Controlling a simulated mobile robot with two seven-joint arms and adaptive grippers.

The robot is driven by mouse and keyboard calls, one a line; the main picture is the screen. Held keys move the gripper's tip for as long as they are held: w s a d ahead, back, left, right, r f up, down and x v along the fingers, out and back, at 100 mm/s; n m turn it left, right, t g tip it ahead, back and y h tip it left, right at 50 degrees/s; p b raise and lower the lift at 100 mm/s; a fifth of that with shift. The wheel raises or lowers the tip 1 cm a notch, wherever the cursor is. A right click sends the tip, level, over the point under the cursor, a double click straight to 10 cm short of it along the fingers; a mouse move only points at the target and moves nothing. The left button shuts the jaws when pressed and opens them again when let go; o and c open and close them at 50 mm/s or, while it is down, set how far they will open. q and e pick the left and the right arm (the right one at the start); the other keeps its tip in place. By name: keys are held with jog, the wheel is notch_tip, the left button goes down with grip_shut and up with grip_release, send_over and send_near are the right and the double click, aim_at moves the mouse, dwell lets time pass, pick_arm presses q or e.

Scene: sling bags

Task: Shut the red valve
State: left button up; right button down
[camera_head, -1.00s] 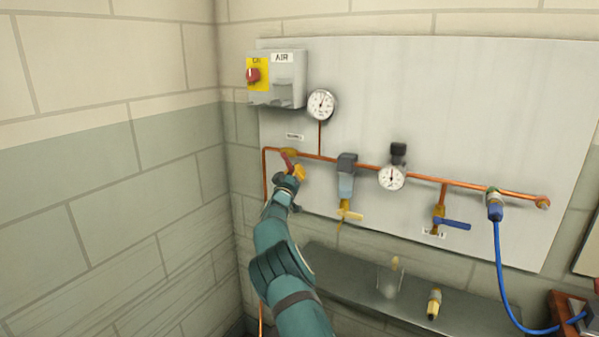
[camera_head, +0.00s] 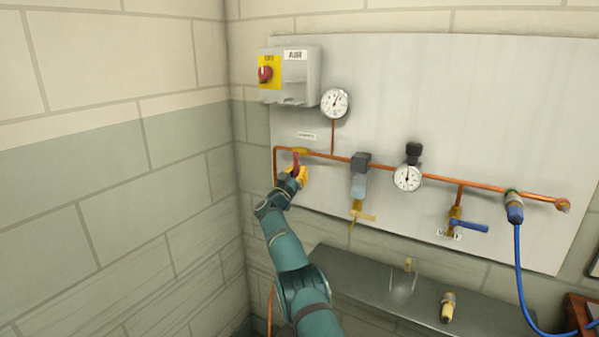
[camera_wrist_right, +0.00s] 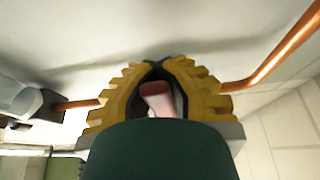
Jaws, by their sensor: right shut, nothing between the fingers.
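The red valve's handle (camera_head: 295,162) hangs downward from its brass body (camera_head: 299,151) on the left end of the copper pipe. My right gripper (camera_head: 300,174) is at the handle's lower part, its yellow fingers partly hiding it. In the right wrist view the yellow fingers (camera_wrist_right: 160,66) meet at their tips, and the red handle end (camera_wrist_right: 155,90) shows in the gap behind the tips. Whether the fingers touch the handle I cannot tell. My left gripper is not in view.
A copper pipe (camera_head: 430,176) runs right along the grey panel (camera_head: 480,100), past a filter (camera_head: 359,182), a gauge (camera_head: 407,178) and a blue-handled valve (camera_head: 468,226). A switch box (camera_head: 297,78) is above. A shelf (camera_head: 380,280) is below; a side wall (camera_head: 110,180) stands left.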

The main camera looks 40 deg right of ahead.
jog(key=c, duration=1.7)
grip_release()
jog(key=shift+w+a, duration=0.15)
jog(key=shift+a, duration=0.05)
jog(key=o, duration=0.8)
jog(key=shift+a+r, duration=0.2)
jog(key=shift+o, duration=0.2)
jog(key=shift+d+f, duration=0.1)
jog(key=shift+d, duration=0.15)
jog(key=shift+a, duration=0.2)
jog(key=shift+s+a+f, duration=0.2)
jog(key=shift+a+f, duration=0.05)
jog(key=shift+a, duration=0.15)
jog(key=shift+s+a+f, duration=0.1)
jog(key=shift+s+a, duration=0.15)
jog(key=shift+a, duration=0.15)
jog(key=v, duration=1)
jog(key=shift+d+f, duration=0.1)
jog(key=shift+d, duration=0.05)
